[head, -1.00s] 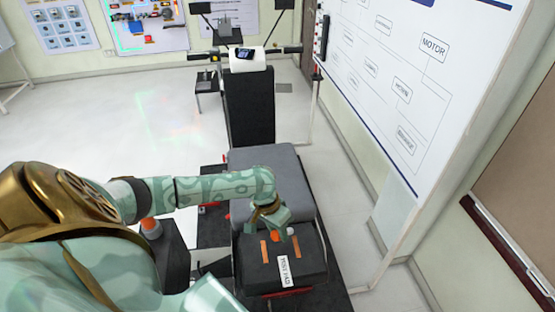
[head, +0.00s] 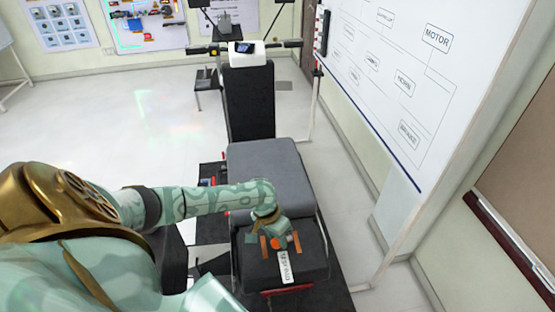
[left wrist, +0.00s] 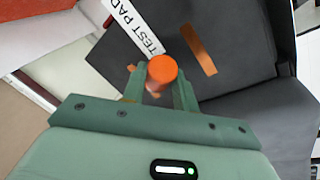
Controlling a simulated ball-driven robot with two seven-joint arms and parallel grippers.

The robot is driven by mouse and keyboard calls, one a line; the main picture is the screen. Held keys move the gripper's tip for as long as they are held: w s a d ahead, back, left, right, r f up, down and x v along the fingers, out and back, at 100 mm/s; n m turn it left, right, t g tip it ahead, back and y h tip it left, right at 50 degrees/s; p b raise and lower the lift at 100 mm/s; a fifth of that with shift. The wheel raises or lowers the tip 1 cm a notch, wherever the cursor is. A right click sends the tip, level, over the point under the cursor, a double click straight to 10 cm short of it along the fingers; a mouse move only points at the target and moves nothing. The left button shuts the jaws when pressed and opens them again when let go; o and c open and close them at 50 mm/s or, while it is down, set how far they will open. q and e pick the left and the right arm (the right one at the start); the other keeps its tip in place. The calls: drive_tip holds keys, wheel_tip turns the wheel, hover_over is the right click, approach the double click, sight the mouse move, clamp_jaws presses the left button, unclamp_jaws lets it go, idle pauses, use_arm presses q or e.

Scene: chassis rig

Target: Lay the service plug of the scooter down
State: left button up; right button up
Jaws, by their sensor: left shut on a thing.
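The orange service plug (head: 277,243) is held over the dark test pad (head: 257,270) behind the scooter's grey seat (head: 265,165). My left gripper (head: 272,228) is shut on it. In the left wrist view the round orange end of the plug (left wrist: 162,69) sits between the two green fingers (left wrist: 161,85). The pad carries a white TEST PAD label (head: 284,266) and copper strips (head: 265,246); the plug is close to the strips and label. I cannot tell whether the plug touches the pad. My right gripper is not seen.
The scooter's handlebar and display (head: 246,50) stand ahead. A whiteboard with a wiring diagram (head: 400,75) rises to the right. Red and blue items (head: 208,180) lie left of the seat, partly behind my arm. Open floor (head: 110,130) lies to the left.

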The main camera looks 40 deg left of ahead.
use_arm(q)
drive_tip(key=o, duration=1)
drive_tip(key=shift+o, duration=0.2)
drive_tip(key=p+v, duration=0.1)
drive_tip(key=v, duration=1.5)
drive_tip(key=shift+r, duration=0.2)
